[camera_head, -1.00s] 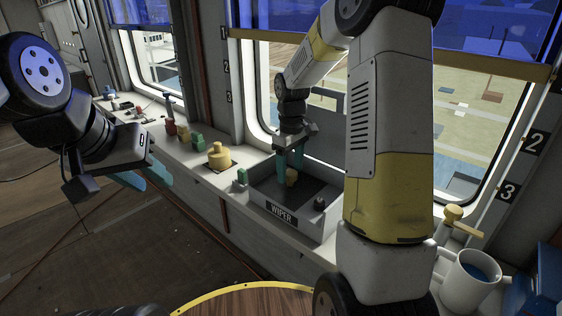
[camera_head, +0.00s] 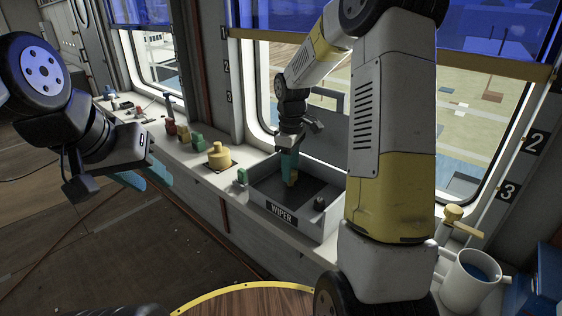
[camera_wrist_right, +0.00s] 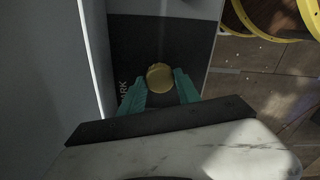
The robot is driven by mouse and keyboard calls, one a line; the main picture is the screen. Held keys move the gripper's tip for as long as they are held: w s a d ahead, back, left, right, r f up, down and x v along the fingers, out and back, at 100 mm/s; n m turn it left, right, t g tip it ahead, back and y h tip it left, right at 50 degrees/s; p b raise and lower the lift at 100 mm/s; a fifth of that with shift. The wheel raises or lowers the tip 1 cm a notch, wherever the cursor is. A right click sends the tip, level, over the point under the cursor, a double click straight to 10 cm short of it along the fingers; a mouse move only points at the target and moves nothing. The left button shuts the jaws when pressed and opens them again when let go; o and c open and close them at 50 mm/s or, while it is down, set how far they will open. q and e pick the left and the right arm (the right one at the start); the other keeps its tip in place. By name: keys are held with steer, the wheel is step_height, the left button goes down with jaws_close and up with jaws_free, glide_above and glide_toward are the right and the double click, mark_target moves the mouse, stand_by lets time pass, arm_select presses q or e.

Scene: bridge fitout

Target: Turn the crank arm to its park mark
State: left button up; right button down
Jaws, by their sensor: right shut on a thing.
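The crank arm shows as a yellow knob (camera_head: 291,181) inside the grey open-topped box labelled WIPER (camera_head: 282,212); the rest of it is hidden. My right gripper (camera_head: 290,168) reaches down into the box, its teal fingers around the knob. In the right wrist view the round knob (camera_wrist_right: 160,77) sits between the two teal fingertips. Letters reading "ARK" (camera_wrist_right: 124,90) show on the dark panel beside the left finger, partly covered. My left gripper (camera_head: 145,178) hangs at the left, its teal fingers apart, with nothing seen between them.
A yellow round knob (camera_head: 219,157) and green blocks stand on the sill left of the box. A small black knob (camera_head: 320,203) is at the box's right. A yellow handle (camera_head: 465,229) and a white mug (camera_head: 468,285) are at the right. A wooden round top is in front.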

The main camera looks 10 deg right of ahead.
steer(key=c, duration=0.9)
jaws_free()
steer(key=shift+o, duration=0.2)
steer(key=shift+r, duration=3.95)
